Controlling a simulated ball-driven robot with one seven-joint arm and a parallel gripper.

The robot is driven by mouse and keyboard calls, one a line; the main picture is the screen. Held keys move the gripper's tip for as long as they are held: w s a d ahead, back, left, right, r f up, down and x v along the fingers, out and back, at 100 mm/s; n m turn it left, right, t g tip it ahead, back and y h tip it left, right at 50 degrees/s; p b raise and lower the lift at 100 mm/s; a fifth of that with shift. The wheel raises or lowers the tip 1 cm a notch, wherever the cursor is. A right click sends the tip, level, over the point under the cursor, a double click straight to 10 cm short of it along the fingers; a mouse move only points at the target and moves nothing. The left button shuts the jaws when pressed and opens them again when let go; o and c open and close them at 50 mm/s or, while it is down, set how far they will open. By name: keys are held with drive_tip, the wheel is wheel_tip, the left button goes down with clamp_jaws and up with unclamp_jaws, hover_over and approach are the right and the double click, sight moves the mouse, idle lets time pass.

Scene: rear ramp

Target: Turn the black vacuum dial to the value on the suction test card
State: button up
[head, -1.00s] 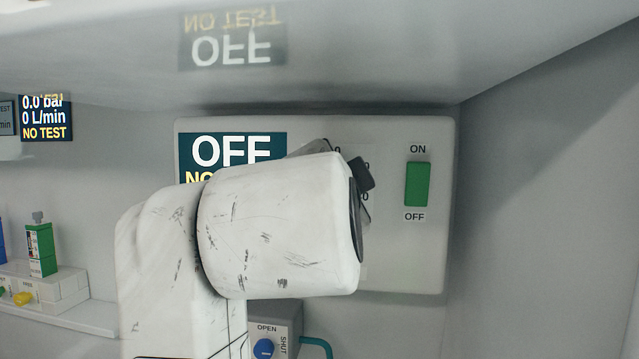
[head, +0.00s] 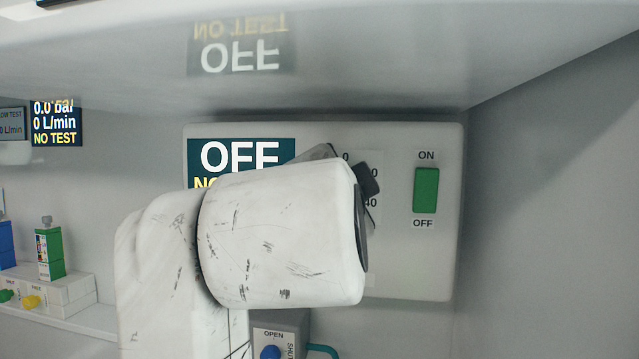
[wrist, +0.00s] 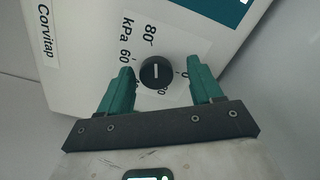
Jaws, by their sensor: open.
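The black dial (wrist: 156,72) is a round knob with a white line, on the panel's kPa scale, in the wrist view. Scale numbers 80 and 60 are readable there; others are partly hidden. My gripper (wrist: 160,66) is open, with one green finger on each side of the dial. A gap shows on both sides, wider on the right; I cannot tell the depth between fingertips and panel. In the head view my arm hides the dial, and only dark parts of my gripper (head: 369,180) show beside the scale. I see no suction test card.
The panel (head: 430,270) has a dark OFF screen (head: 240,155) and a green ON/OFF switch (head: 426,190) at right. Below is a box with a blue knob (head: 270,352). A shelf with green and blue blocks is at left. A pale overhang (head: 400,60) lies above.

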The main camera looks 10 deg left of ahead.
drive_tip(key=s, duration=0.7)
drive_tip(key=shift+s+a+b, duration=0.2)
drive_tip(key=shift+a+b, duration=0.05)
drive_tip(key=shift+b, duration=0.05)
drive_tip(key=shift+r, duration=0.1)
wheel_tip(320, 180, down, 5)
drive_tip(key=s+d+n+t+y+p, duration=0.3)
drive_tip(key=n+p, duration=0.5)
drive_tip(key=n, duration=0.8)
drive_tip(key=w+a+r+t+p, duration=0.1)
drive_tip(key=w+r+p, duration=0.1)
drive_tip(key=w, duration=0.8)
drive_tip(key=shift+a+r+y, duration=0.4)
drive_tip(key=shift+r, duration=0.5)
drive_tip(key=shift+c, duration=0.4)
